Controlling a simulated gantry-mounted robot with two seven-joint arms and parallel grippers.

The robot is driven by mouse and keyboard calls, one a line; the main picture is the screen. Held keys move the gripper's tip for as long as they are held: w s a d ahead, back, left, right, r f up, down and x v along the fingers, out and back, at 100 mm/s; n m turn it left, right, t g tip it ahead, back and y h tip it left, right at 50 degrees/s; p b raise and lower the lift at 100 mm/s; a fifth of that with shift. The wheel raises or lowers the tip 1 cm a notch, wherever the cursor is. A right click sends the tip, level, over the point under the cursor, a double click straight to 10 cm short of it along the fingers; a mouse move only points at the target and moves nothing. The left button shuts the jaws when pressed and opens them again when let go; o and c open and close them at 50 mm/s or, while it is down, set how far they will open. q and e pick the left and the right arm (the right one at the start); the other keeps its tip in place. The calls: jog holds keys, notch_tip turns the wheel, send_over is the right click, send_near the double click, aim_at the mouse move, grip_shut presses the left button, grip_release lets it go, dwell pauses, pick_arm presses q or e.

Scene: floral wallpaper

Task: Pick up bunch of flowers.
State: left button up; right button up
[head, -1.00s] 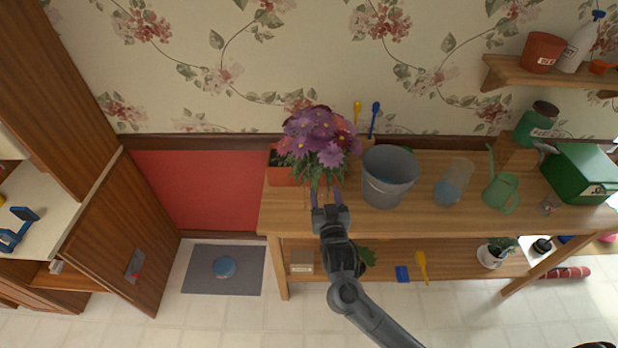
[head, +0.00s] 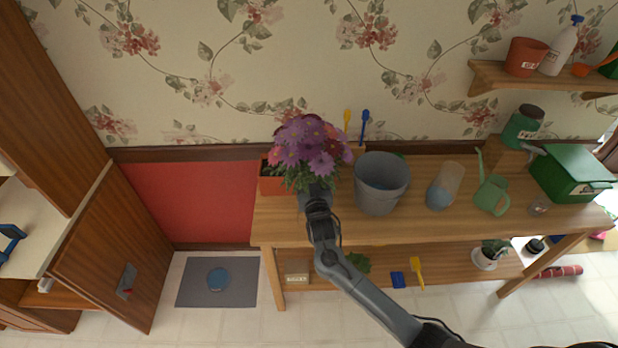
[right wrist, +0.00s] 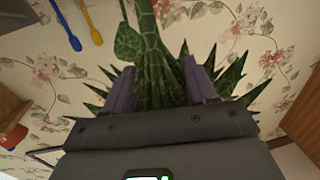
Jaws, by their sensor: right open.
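The bunch of flowers (head: 308,145), purple and pink blooms over green leaves, stands at the left end of the wooden table. My right gripper (head: 316,190) is at its front lower side, with its fingertips hidden under the blooms. In the right wrist view the green stems (right wrist: 150,45) run between the two parted fingers of my right gripper (right wrist: 160,82), with spiky leaves behind. The fingers are open, and I cannot tell whether they touch the stems. The blooms are outside the wrist view. My left gripper is not in view.
A terracotta planter (head: 271,183) is beside the flowers on the left. A grey bucket (head: 381,185) stands close on the right, with yellow and blue tools (head: 364,122) behind. A watering can (head: 491,196) and green box (head: 570,174) stand farther right on the table (head: 420,222).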

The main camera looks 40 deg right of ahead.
jog(key=shift+w+d, duration=0.25)
jog(key=shift+w, duration=0.2)
grip_shut()
